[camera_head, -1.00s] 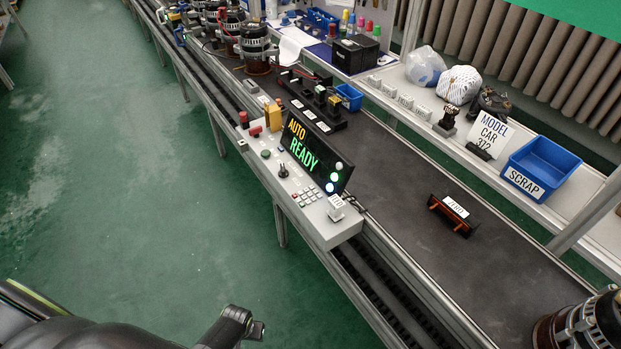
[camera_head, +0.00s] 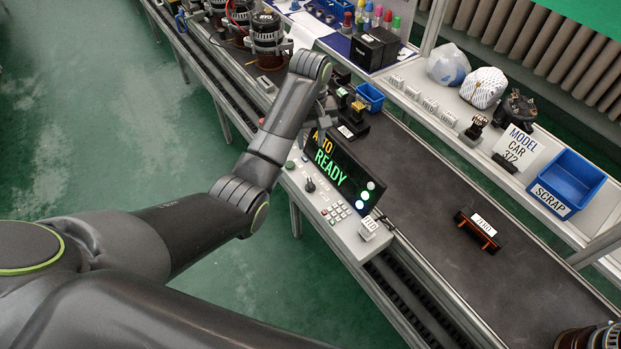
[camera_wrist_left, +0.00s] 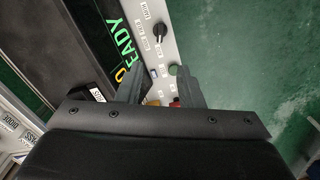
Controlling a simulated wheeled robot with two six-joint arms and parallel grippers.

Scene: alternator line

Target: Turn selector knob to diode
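The black selector knob (camera_head: 310,185) stands on the light grey control panel (camera_head: 345,236), left of the display reading AUTO READY. It also shows in the left wrist view (camera_wrist_left: 159,32), with several small white labels beside it. Their words and the knob's exact pointing are too small to read surely. My left gripper (camera_head: 320,120) is over the far end of the panel, partly hidden by its own arm. My right gripper is out of view.
The tilted display (camera_head: 340,172) rises beside the knob. A green button (camera_head: 289,165), a keypad (camera_head: 336,212) and a small labelled block (camera_head: 368,228) share the panel. A dark part with orange ends (camera_head: 478,231) lies on the conveyor. A blue scrap bin (camera_head: 568,184) stands at right.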

